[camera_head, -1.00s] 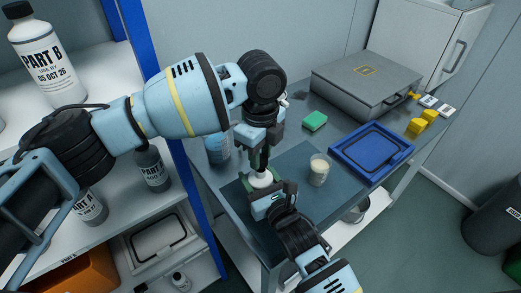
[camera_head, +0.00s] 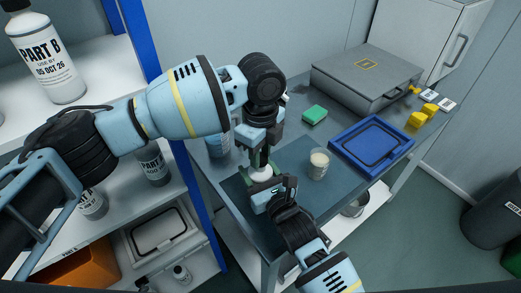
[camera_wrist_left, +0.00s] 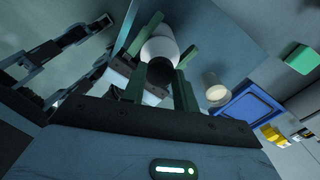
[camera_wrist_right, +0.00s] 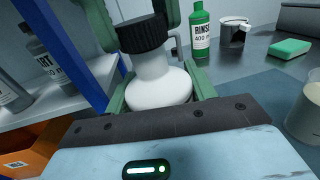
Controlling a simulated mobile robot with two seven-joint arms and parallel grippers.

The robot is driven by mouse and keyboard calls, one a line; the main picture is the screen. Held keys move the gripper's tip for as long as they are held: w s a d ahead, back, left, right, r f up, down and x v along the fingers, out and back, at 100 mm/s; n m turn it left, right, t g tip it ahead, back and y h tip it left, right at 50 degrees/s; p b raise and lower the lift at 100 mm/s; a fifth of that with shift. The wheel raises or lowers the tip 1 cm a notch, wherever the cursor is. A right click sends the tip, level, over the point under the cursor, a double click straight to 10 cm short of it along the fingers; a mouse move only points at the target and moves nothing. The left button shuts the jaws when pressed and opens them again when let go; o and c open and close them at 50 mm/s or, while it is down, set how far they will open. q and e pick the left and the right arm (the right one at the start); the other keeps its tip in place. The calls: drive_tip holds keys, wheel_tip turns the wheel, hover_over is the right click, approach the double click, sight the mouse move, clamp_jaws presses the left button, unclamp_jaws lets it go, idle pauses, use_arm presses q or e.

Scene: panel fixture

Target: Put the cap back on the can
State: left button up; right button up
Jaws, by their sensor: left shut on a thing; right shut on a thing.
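The can (camera_wrist_right: 158,85) is a white bottle with a narrow neck, held upright by my right gripper (camera_head: 266,186), whose green fingers are shut around it. The black cap (camera_wrist_right: 142,33) is at the top of the neck, looking slightly tilted; I cannot tell whether it is threaded on. My left gripper (camera_head: 261,156) comes down from above, its green fingers shut on the cap. The left wrist view shows the cap (camera_wrist_left: 161,70) between those fingers, over the white can (camera_wrist_left: 160,47).
A cup with pale contents (camera_head: 318,164) stands on the mat just right of the grippers. A green sponge (camera_head: 314,114), blue tray (camera_head: 345,150) and grey case (camera_head: 367,80) lie behind. Shelves with bottles are at left.

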use_arm(q)
drive_tip(key=shift+f, duration=0.55)
idle(0.4)
drive_tip(key=m, duration=0.5)
drive_tip(key=shift+m, duration=0.4)
drive_tip(key=m, duration=0.4)
drive_tip(key=shift+m, duration=0.4)
drive_tip(key=m, duration=1.2)
drive_tip(key=o, duration=0.9)
drive_tip(key=shift+r, duration=0.1)
